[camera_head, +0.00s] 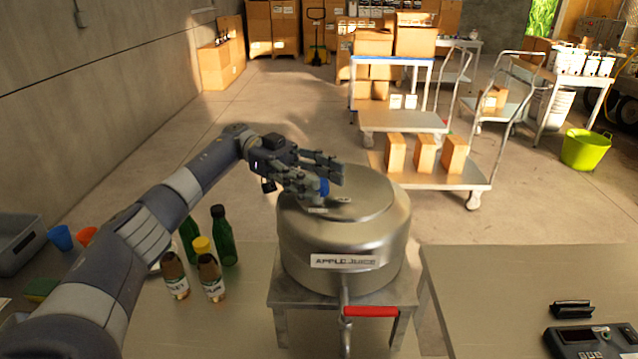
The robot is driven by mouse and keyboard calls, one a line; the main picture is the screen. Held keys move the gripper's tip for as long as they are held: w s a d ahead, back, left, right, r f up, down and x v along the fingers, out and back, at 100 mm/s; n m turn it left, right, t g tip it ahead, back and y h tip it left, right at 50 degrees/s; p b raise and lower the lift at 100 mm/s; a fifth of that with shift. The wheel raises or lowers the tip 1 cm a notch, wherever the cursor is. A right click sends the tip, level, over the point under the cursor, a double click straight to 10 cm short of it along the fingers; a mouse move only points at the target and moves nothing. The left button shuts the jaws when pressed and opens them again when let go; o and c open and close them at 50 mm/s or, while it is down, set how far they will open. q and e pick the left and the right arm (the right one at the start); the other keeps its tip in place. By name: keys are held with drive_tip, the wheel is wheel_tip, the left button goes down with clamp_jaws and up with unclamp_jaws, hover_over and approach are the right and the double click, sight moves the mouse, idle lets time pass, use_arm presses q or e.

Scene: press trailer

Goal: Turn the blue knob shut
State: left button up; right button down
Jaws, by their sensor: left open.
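A steel pot (330,240) labelled "APPLE JUICE" stands on a small metal stand (345,297) in the middle of the head view. The blue knob (324,187) sits on the pot's lid, partly hidden by my left gripper. My left gripper (336,190) comes in from the left, over the lid. It is open, with its fingers around or just beside the knob; I cannot tell whether they touch it. The knob's turned position is too small to read. My right gripper is not in view.
A red-handled lever (370,311) sticks out below the pot's front. Green bottles (222,237) and brown bottles (211,280) stand on the table left of the pot. A device (590,341) lies on the right table (500,290). Carts with boxes stand behind.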

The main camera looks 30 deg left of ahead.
use_arm(q)
wheel_tip(320, 180, up, 9)
drive_tip(key=shift+f, duration=0.2)
idle(0.6)
